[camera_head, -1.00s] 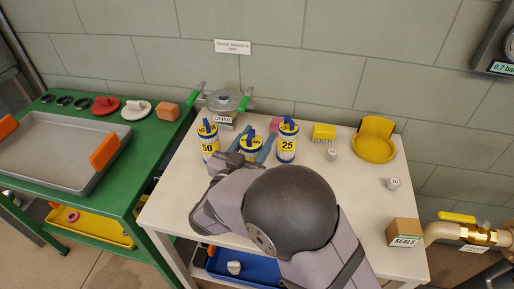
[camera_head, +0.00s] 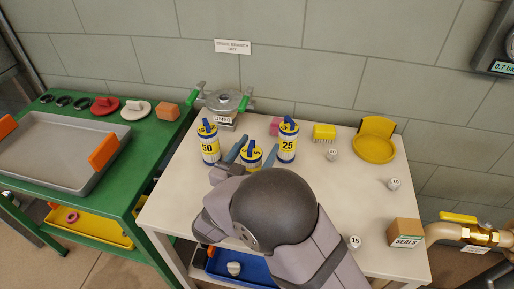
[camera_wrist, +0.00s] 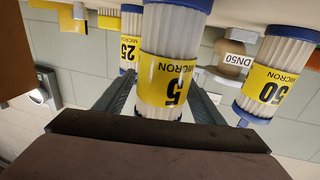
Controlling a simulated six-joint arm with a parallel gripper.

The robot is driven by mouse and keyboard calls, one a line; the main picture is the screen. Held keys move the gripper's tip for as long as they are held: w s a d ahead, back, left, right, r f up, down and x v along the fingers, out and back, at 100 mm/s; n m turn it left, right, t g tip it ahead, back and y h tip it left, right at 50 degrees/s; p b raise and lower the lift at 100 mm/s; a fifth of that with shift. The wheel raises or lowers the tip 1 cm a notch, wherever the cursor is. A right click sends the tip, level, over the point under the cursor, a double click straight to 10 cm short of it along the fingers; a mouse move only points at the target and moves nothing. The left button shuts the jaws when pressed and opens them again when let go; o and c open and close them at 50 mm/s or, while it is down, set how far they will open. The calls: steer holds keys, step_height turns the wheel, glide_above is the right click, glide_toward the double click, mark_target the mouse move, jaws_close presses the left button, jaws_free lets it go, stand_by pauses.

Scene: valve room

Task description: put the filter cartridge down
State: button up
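The filter cartridge (camera_head: 251,158), white and blue with a yellow "5 MICRON" label, stands upright between my gripper's fingers (camera_head: 252,154) over the white table. In the wrist view, which is upside down, the cartridge (camera_wrist: 165,75) fills the middle, with a finger against each side. My gripper is shut on it. Its base is cut off in the wrist view and hidden in the head view, so I cannot tell whether it touches the table. The "50" cartridge (camera_head: 209,143) stands to its left and the "25" cartridge (camera_head: 287,142) to its right, close by.
The white table (camera_head: 338,194) is clear on the right apart from small numbered knobs (camera_head: 394,184) and the "SEALS" box (camera_head: 405,233).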

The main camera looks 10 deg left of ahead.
mark_target(247, 165)
steer(key=shift+r, duration=0.25)
steer(key=shift+s+a+f, duration=0.1)
steer(key=shift+s, duration=0.25)
steer(key=s, duration=0.3)
steer(key=s+a, duration=0.1)
steer(key=s, duration=0.3)
steer(key=s+a, duration=0.1)
steer(key=s, duration=0.3)
steer(key=shift+s, duration=0.1)
